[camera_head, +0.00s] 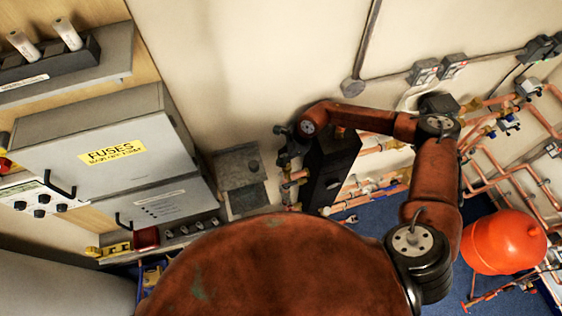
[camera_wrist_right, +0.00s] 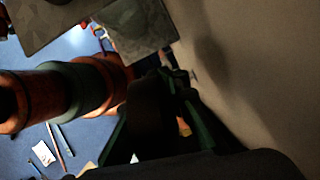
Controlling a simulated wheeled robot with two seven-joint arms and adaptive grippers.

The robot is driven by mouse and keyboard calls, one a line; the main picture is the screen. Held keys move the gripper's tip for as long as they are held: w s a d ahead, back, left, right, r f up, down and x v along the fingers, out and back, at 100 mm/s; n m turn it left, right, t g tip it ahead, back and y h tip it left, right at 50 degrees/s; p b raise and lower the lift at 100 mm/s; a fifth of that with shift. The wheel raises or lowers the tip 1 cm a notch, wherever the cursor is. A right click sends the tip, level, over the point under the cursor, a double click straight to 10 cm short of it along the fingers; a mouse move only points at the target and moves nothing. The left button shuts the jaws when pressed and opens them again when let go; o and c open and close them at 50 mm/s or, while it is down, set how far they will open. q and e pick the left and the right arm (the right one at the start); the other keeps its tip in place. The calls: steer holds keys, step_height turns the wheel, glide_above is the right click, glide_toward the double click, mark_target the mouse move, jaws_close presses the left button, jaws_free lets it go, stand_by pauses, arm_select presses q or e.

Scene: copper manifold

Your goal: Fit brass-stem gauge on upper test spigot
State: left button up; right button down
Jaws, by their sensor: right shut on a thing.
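My right gripper (camera_head: 288,140) is at the end of my reddish-brown arm, close to the wall and above a brass and copper fitting (camera_head: 291,185). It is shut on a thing. In the right wrist view, the gripper's dark green fingers (camera_wrist_right: 172,108) are in deep shadow. A small brass-coloured piece (camera_wrist_right: 184,127) shows by the fingers and fits the brass-stem gauge, whose dial is hidden. I cannot tell the upper test spigot apart from the other fittings, nor whether the gauge touches it. My left gripper is not in view.
A tall black box (camera_head: 330,168) stands right beside the gripper. A grey fuse box (camera_head: 110,145) and a small grey box (camera_head: 238,170) are to the left. Copper pipes (camera_head: 490,165) and a red tank (camera_head: 503,242) are to the right. Bare wall (camera_head: 240,60) lies above.

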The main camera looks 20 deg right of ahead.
steer(key=shift+s+a+f+b, duration=0.1)
steer(key=shift+s+f+b, duration=0.15)
steer(key=shift+f, duration=0.25)
steer(key=shift+s+a+f+b, duration=0.1)
steer(key=shift+s+f, duration=0.25)
steer(key=shift+f, duration=0.15)
steer(key=c, duration=1.8)
jaws_free()
steer(key=shift+o, duration=0.2)
steer(key=shift+d, duration=0.1)
steer(key=v, duration=0.3)
steer(key=w+v, duration=0.1)
steer(key=v, duration=0.4)
steer(key=shift+w+r, duration=0.1)
steer(key=shift+r, duration=0.4)
steer(key=shift+w+r, duration=0.15)
steer(key=shift+r, duration=0.4)
